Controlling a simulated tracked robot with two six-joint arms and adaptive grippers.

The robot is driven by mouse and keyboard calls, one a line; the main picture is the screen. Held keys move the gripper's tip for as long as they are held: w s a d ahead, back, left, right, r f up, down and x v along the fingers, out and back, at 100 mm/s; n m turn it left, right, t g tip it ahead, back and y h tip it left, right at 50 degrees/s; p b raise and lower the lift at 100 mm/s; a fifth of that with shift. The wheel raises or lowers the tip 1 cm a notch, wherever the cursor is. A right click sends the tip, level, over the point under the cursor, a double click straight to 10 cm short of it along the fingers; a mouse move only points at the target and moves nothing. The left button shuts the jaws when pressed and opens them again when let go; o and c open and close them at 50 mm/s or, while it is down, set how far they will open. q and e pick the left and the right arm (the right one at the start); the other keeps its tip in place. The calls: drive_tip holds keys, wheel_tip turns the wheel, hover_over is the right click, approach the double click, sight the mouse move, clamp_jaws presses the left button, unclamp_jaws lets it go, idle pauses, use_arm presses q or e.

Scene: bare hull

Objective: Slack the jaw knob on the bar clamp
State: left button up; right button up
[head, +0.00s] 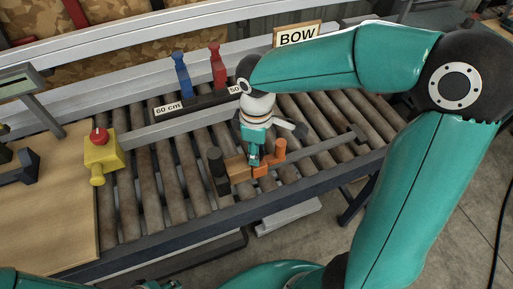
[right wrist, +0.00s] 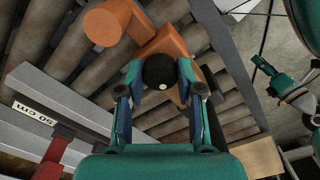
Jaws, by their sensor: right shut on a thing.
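The bar clamp lies across the rollers in the head view, its grey bar (head: 325,146) running to the right. Its orange jaw (head: 262,170) has an upright orange post (head: 279,149). My right gripper (head: 254,160) points down at the orange jaw. In the right wrist view its fingers (right wrist: 160,88) are shut on a round black knob (right wrist: 160,69) in front of the orange jaw (right wrist: 175,42).
A yellow box with a red button (head: 100,150) stands left, beside a wooden board (head: 50,210). A "BOW" sign (head: 297,36) is at the back. Rollers (head: 160,190) left of the clamp are bare.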

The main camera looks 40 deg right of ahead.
drive_tip(key=shift+n, duration=0.3)
drive_tip(key=o, duration=1.2)
drive_tip(key=shift+c, duration=0.2)
drive_tip(key=shift+r, duration=0.1)
wheel_tip(320, 180, up, 12)
